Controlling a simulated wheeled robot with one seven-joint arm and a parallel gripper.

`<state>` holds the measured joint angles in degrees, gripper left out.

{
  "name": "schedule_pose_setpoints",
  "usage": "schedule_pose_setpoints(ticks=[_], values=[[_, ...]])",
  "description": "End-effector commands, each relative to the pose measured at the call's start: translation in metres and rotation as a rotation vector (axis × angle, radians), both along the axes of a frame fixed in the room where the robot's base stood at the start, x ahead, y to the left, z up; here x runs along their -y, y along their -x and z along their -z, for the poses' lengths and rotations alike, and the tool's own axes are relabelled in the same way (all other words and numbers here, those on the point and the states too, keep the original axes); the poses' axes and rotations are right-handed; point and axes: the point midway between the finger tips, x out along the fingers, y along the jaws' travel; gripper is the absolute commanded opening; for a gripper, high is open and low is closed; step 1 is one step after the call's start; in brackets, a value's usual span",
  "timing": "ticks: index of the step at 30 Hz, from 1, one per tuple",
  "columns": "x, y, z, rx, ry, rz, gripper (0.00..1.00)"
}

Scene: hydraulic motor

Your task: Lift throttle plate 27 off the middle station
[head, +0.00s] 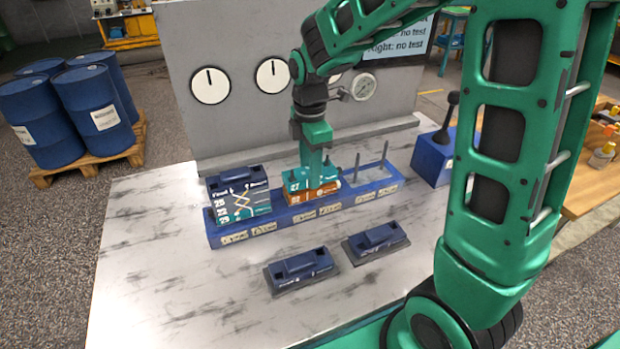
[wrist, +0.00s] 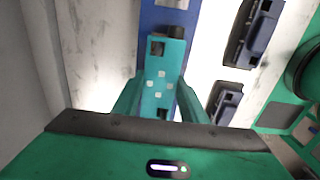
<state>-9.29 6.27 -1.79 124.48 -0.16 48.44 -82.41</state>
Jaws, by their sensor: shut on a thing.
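Throttle plate 27 (head: 296,179) is a teal plate at the middle station of the blue manifold block (head: 290,225). It sits directly above an orange plate (head: 300,200), and I cannot make out a gap between them. My gripper (head: 318,178) points down over the middle station and is shut on plate 27, hiding part of it. In the wrist view the teal plate (wrist: 160,75), with pale square marks on top, lies between the two fingers of my gripper (wrist: 160,104).
The left station holds a stack of teal plates (head: 238,210) under a blue cover (head: 236,180). The right station has bare upright posts (head: 384,150). Two blue covers (head: 300,270) (head: 376,241) lie in front. A lever box (head: 436,155) stands right; a gauge panel (head: 235,110) stands behind.

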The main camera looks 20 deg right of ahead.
Motion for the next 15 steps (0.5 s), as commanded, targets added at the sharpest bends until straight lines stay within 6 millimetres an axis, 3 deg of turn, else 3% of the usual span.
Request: schedule_pose_setpoints(ticks=[15], values=[[0.0,0.0,-0.027,0.002,0.0,0.0,0.0]])
